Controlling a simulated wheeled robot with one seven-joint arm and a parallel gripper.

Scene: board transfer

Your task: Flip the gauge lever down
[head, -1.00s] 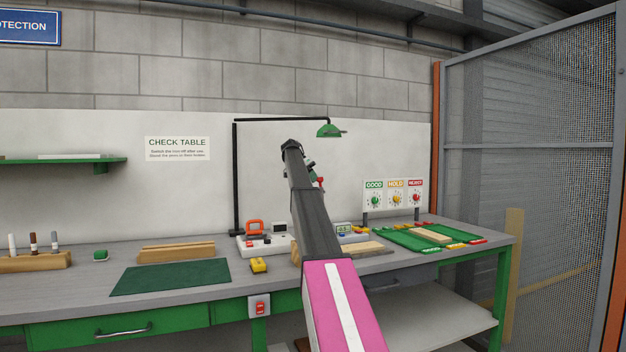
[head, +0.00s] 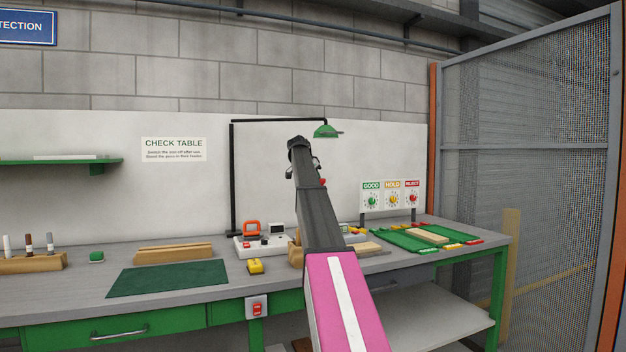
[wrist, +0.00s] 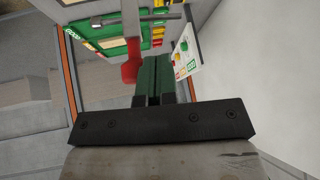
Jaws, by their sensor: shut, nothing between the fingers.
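In the wrist view my gripper (wrist: 159,68) is shut and empty, its two green fingers side by side. A red lever grip (wrist: 130,72) on a pale stem shows just left of the fingertips; I cannot tell whether they touch. In the head view a small red piece (head: 323,182) of what seems the same lever peeks out right of my arm, well above the bench. My arm hides the rest of the lever, most of the gauge and my fingers in that view.
The bench (head: 75,291) carries a white unit (head: 248,246), a yellow item (head: 255,266), a green mat (head: 167,279) and a green tray (head: 392,236). A green lamp (head: 326,131) hangs above. A GOOD/HOLD/REJECT panel (head: 391,197) stands at right. A mesh fence (head: 530,150) bounds the right.

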